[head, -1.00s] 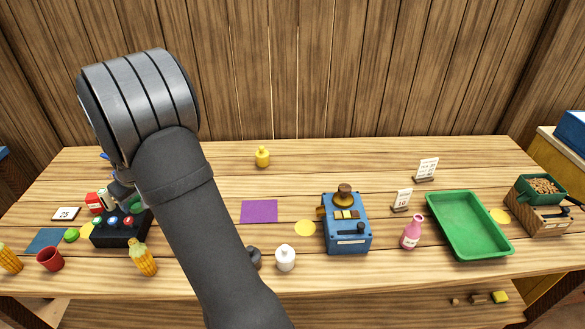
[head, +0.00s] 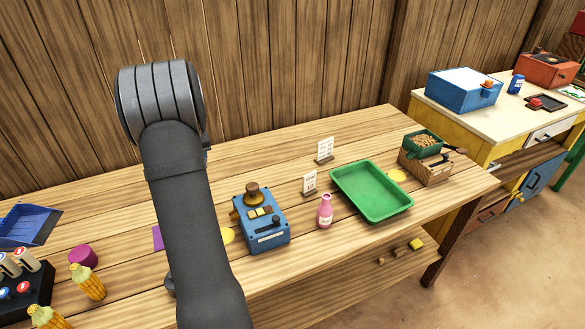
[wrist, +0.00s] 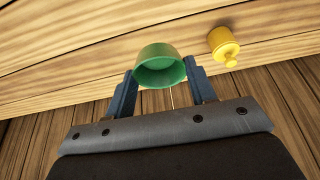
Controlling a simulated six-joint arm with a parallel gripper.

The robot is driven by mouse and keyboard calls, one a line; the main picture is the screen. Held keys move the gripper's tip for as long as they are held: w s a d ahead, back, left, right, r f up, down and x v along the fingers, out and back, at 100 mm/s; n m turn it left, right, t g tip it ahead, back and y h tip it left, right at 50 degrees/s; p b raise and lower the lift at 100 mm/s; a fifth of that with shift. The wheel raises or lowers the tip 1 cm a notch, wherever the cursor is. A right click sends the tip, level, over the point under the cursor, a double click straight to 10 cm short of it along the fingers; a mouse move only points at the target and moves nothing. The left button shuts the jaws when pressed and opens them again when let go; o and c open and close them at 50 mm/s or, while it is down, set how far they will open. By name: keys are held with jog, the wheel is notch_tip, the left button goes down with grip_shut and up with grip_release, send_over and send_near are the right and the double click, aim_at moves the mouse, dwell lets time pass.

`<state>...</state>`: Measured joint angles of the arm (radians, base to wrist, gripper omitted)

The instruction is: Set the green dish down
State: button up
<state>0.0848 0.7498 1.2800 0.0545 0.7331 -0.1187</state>
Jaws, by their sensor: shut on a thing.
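In the wrist view, my gripper (wrist: 161,74) is shut on a small round green dish (wrist: 160,65), one blue finger on each side of it. The dish is over the wooden table top (wrist: 70,60); whether it touches the wood I cannot tell. A yellow knobbed weight (wrist: 222,43) stands just to the right of the dish, apart from it. In the head view my arm hides the gripper and the dish.
In the head view, a blue scale device (head: 262,223), a pink bottle (head: 325,212), small cards and a green tray (head: 372,193) stand right of my arm. A wooden box with a green bin (head: 424,146) is farther right. Corn cobs (head: 88,281) are at left.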

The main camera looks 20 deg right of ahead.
jog(key=s+d+m+h, duration=0.1)
jog(key=s+d+m, duration=0.25)
jog(key=d, duration=1.05)
jog(key=s+d+m+g+h, duration=0.1)
jog(key=s+d+m, duration=0.25)
jog(key=d, duration=1.05)
jog(key=s+d+m+h, duration=0.15)
jog(key=s+d, duration=0.35)
jog(key=d, duration=0.9)
jog(key=shift+m, duration=0.25)
jog(key=w+a+f, duration=0.1)
jog(key=w+f, duration=0.1)
jog(key=w, duration=0.1)
jog(key=w+a+f, duration=0.2)
jog(key=w, duration=0.1)
jog(key=w+a+f, duration=0.2)
jog(key=w, duration=0.2)
jog(key=shift+a+f, duration=0.15)
jog(key=shift+f, duration=0.25)
jog(key=shift+w+f, duration=0.1)
jog(key=shift+f, duration=1.95)
jog(key=shift+f, duration=0.2)
jog(key=o, duration=1)
jog(key=shift+c, duration=0.2)
jog(key=shift+r, duration=0.1)
